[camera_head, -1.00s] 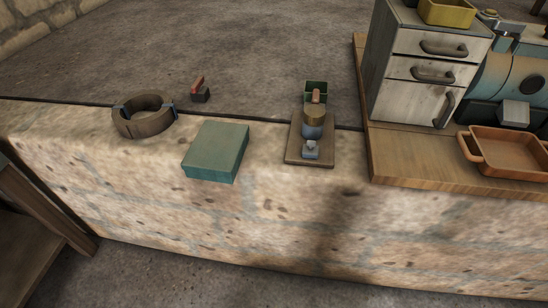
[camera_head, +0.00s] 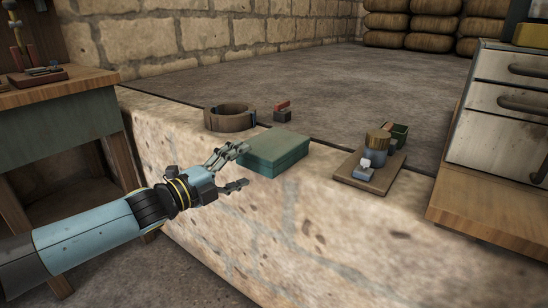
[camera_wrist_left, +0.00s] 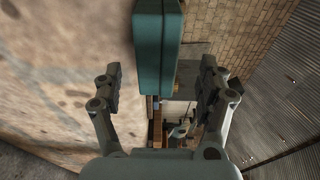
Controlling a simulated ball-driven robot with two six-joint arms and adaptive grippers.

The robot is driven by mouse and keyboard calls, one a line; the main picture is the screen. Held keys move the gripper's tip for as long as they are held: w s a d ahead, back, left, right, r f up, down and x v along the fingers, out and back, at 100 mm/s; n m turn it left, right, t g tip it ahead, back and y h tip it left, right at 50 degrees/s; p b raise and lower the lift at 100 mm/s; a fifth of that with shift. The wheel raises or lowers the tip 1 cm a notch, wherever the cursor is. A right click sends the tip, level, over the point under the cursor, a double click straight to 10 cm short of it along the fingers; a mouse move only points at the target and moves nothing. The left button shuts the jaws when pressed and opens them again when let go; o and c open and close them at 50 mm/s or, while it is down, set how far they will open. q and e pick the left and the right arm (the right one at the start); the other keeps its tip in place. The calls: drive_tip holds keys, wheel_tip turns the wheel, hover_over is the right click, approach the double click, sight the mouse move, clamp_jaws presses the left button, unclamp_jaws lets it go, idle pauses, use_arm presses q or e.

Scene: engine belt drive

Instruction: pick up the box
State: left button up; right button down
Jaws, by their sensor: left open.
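The box (camera_head: 273,151) is a flat teal block lying on the stone ledge, near its front edge. It also shows in the left wrist view (camera_wrist_left: 155,45), at the top, ahead of the fingertips. My left gripper (camera_head: 240,166) comes in from the left with its fingers spread and empty. In the head view its upper finger overlaps the box's left end; whether it touches cannot be told. In the left wrist view the two fingers (camera_wrist_left: 160,80) stand apart, with the box beyond and between them. My right gripper is not in view.
A brown ring (camera_head: 230,118) and a small red-handled item (camera_head: 282,113) lie behind the box. A wooden board (camera_head: 370,174) with a jar (camera_head: 377,142) stands to its right. A drawer cabinet (camera_head: 500,110) is far right, a wooden workbench (camera_head: 70,95) at left.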

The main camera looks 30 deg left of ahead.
sight(249, 162)
use_arm(q)
drive_tip(key=shift+x, duration=0.75)
drive_tip(key=x, duration=0.4)
drive_tip(key=shift+w+a+f, duration=0.15)
drive_tip(key=shift+w+f, duration=0.05)
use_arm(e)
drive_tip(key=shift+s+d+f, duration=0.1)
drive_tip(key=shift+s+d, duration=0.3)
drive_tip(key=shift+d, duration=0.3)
use_arm(q)
drive_tip(key=shift+c, duration=0.4)
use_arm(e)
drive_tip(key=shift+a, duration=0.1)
use_arm(q)
drive_tip(key=c, duration=0.7)
clamp_jaws()
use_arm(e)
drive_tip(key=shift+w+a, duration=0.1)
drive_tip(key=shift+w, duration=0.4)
